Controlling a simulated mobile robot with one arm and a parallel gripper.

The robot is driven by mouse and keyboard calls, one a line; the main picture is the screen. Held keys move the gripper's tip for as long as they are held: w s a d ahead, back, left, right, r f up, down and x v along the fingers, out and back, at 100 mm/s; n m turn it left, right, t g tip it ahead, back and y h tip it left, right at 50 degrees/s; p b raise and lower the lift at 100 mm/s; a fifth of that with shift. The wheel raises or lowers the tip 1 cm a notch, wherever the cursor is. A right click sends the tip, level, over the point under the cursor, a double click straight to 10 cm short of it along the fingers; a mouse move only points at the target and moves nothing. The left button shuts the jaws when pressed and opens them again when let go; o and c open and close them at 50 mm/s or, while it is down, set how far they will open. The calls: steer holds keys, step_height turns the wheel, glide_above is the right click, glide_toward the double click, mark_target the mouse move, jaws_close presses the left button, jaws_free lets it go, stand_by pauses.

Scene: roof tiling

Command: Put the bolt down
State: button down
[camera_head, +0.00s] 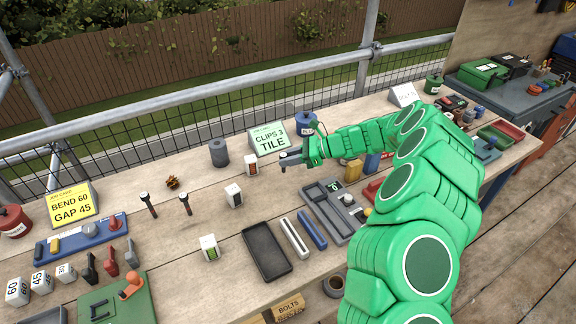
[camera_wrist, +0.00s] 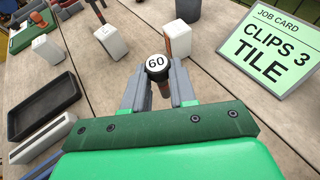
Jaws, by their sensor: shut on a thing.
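My gripper (camera_wrist: 158,82) is shut on a bolt (camera_wrist: 157,65) in the wrist view. In the head view my gripper (camera_head: 290,158) is over the middle of the wooden bench (camera_head: 215,290), beside the green job card. I cannot make out the held bolt there, nor tell whether it touches the bench. Two other dark-headed bolts, a left one (camera_head: 148,204) and a right one (camera_head: 185,204), are on the bench to the left.
The green job card (camera_head: 270,142) reads CLIPS 3 TILE. White blocks (camera_head: 234,194) and a black tray (camera_head: 266,251) are near my gripper. A grey cylinder (camera_head: 219,153) and a pine cone (camera_head: 172,183) are at the back. Bare bench lies between the bolts and blocks.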

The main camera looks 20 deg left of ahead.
steer(key=shift+w+a+f, duration=0.2)
steer(key=shift+w+f, duration=0.05)
steer(key=shift+f, duration=1.6)
steer(key=c, duration=0.9)
jaws_free()
steer(key=shift+f, duration=0.1)
steer(key=v, duration=1.2)
